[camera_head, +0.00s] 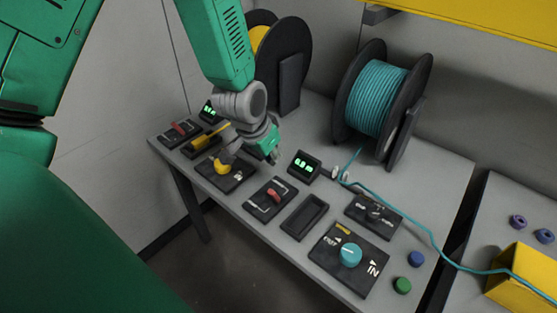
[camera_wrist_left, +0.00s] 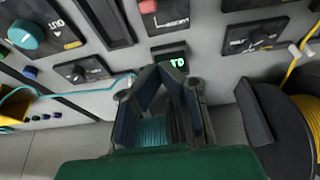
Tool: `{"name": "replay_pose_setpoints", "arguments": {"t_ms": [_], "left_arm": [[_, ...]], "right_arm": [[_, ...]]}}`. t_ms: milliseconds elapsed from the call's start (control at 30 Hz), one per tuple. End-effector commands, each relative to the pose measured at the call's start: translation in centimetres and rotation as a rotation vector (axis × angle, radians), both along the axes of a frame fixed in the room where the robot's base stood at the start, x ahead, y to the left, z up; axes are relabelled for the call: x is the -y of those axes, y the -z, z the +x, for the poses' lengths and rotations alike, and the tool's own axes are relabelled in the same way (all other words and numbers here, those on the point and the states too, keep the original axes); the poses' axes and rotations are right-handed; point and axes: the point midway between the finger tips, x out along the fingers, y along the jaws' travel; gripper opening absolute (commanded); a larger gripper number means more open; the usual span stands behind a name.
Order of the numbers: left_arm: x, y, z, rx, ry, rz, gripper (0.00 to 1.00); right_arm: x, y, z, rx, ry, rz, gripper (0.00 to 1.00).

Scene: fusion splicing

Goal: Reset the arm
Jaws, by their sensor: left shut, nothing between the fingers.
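My left arm reaches in from the top left of the head view, green with grey wrist joints. Its gripper (camera_head: 270,150) is over the grey workbench (camera_head: 325,125), in front of the spool with yellow cable. In the left wrist view the dark fingers of the left gripper (camera_wrist_left: 160,75) converge, shut and empty. They appear just below a small display with green digits (camera_wrist_left: 170,61). Part of the teal cable spool (camera_wrist_left: 153,131) shows between the finger links. My right gripper is in neither view.
A teal cable spool (camera_head: 378,95) stands at the back; its cable runs right to a yellow box (camera_head: 520,278) on a second bench. The black panel with a teal knob (camera_head: 350,255), red-switch panels (camera_head: 270,197), and green and blue buttons (camera_head: 402,285) line the front.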

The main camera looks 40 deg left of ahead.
Motion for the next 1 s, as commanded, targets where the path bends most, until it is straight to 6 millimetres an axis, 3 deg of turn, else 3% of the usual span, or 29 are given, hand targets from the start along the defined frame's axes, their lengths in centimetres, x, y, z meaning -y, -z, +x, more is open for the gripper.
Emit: {"name": "replay_pose_setpoints", "arguments": {"t_ms": [633,733,867,1000], "left_arm": [[0.0,-0.5,-0.5,0.001,0.0,0.0,0.0],[0.1,0.3,-0.9,-0.006,0.001,0.002,0.0],[0.7,4.9,-3.2,-0.05,-0.004,0.011,0.0],[1.9,13.2,-8.7,-0.131,-0.009,0.026,0.0]], "right_arm": [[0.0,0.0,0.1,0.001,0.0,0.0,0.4],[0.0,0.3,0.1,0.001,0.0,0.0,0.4],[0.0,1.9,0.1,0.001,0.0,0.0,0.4],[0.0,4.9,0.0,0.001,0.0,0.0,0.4]]}}
